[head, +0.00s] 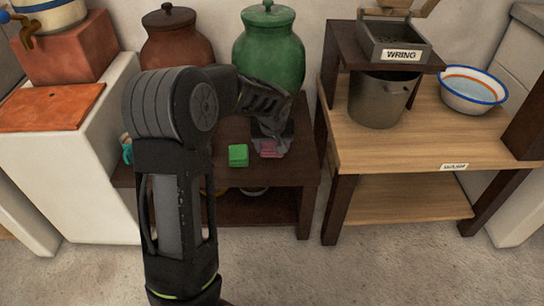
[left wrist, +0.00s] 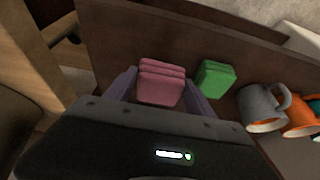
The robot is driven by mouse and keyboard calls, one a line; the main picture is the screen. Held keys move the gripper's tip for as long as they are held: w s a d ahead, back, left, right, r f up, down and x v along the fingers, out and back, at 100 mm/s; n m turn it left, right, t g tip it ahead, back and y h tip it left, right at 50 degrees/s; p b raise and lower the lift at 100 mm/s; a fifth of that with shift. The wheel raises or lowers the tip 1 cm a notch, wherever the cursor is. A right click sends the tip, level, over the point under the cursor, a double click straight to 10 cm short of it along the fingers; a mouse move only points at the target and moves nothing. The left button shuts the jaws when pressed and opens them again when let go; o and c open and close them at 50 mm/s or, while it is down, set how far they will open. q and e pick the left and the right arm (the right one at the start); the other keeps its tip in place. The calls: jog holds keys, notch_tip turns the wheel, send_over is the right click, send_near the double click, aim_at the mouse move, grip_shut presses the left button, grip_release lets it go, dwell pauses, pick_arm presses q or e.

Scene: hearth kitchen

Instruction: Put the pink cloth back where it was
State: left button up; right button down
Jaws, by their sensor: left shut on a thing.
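The pink cloth (left wrist: 160,84), a folded square stack, is between the two fingers of my left gripper (left wrist: 163,88) in the left wrist view. In the head view the pink cloth (head: 269,149) shows at the tip of my left gripper (head: 270,146), over the top of the low dark brown table (head: 212,170). My left gripper is shut on the pink cloth. I cannot tell whether the cloth touches the table top. My right gripper is in neither view.
A folded green cloth (head: 238,155) lies just left of the pink one. Green (head: 268,50) and brown (head: 176,40) jars stand behind. A grey mug (left wrist: 262,106) and an orange mug (left wrist: 300,118) show in the left wrist view. The wooden WASH table (head: 440,130) stands to the right.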

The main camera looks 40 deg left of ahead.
aim_at(272, 152)
pick_arm(q)
notch_tip(272, 152, down, 4)
jog(key=shift+f+b, duration=0.1)
jog(key=shift+b, duration=0.5)
jog(key=shift+f, duration=0.15)
jog(key=o, duration=1.5)
jog(key=shift+c, duration=0.2)
